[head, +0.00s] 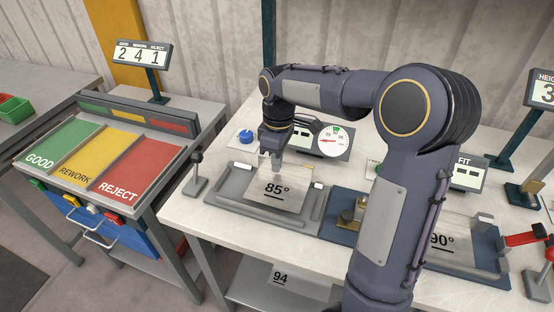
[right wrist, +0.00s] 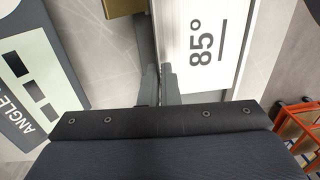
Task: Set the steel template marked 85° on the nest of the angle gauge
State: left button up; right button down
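The steel template marked 85° (head: 287,201) is a pale plate over the grey nest of the angle gauge (head: 228,201), between its side rails. I cannot tell whether it rests fully on the nest. My right gripper (head: 274,163) points down at the template's back edge. In the right wrist view the fingers (right wrist: 159,85) are close together with the edge of the template (right wrist: 225,50) between them. The gauge's dial (head: 331,140) stands behind the nest; its panel also shows in the right wrist view (right wrist: 30,85). My left gripper is out of view.
A plate marked 90° (head: 450,252) lies on a blue fixture at right, partly behind my right arm. A small lever post (head: 195,175) stands left of the nest. The GOOD, REWORK and REJECT bench (head: 128,175) is further left. A card marked 94 (head: 283,278) is below.

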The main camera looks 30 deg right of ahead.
jog(key=shift+f+b, duration=0.65)
jog(key=shift+f, duration=0.4)
jog(key=c, duration=1.6)
grip_release()
jog(key=r, duration=0.7)
jog(key=shift+w+d+r, duration=0.2)
jog(key=shift+d+r, duration=0.05)
jog(key=shift+r, duration=0.15)
jog(key=shift+p, duration=0.3)
